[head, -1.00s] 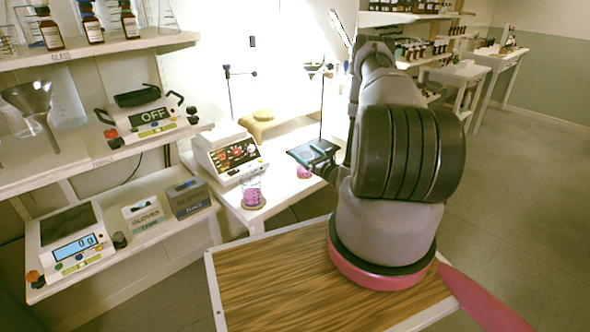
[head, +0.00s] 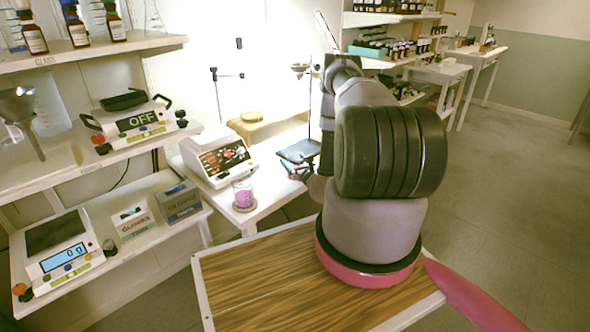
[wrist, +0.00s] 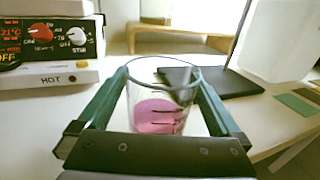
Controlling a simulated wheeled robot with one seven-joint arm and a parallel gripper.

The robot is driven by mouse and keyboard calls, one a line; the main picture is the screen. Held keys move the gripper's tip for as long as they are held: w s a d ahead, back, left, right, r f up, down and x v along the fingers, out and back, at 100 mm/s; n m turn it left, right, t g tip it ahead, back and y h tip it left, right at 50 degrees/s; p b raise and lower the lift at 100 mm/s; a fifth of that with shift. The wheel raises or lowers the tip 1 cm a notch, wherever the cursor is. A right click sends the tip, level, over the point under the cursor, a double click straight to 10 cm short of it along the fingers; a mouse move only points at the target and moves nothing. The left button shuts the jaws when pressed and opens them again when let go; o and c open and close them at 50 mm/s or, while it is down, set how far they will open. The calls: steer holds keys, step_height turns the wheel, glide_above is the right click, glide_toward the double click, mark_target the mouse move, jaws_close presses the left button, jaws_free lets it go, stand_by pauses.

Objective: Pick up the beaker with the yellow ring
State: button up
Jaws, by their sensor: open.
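In the wrist view a clear glass beaker (wrist: 160,92) with pink liquid and dark graduation marks stands between the two green fingers of my gripper (wrist: 161,78). The gripper is open, with one finger along each side of the beaker. I cannot tell whether either finger touches it. No yellow ring shows on it; its lower part is hidden behind the gripper's body. In the head view my gripper (head: 296,170) is at the white table, largely hidden by my arm. Another beaker (head: 243,194) with pink contents stands on a round coaster to its left.
A hot plate (head: 217,156) with knobs stands at the left on the white table (head: 268,193), also left in the wrist view (wrist: 45,50). A dark stand base (wrist: 220,82) lies just behind the gripped-around beaker. A low wooden stand (head: 268,130) is farther back.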

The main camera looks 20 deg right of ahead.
steer(key=shift+w, duration=1.05)
steer(key=c, duration=1.4)
steer(key=shift+r, duration=0.1)
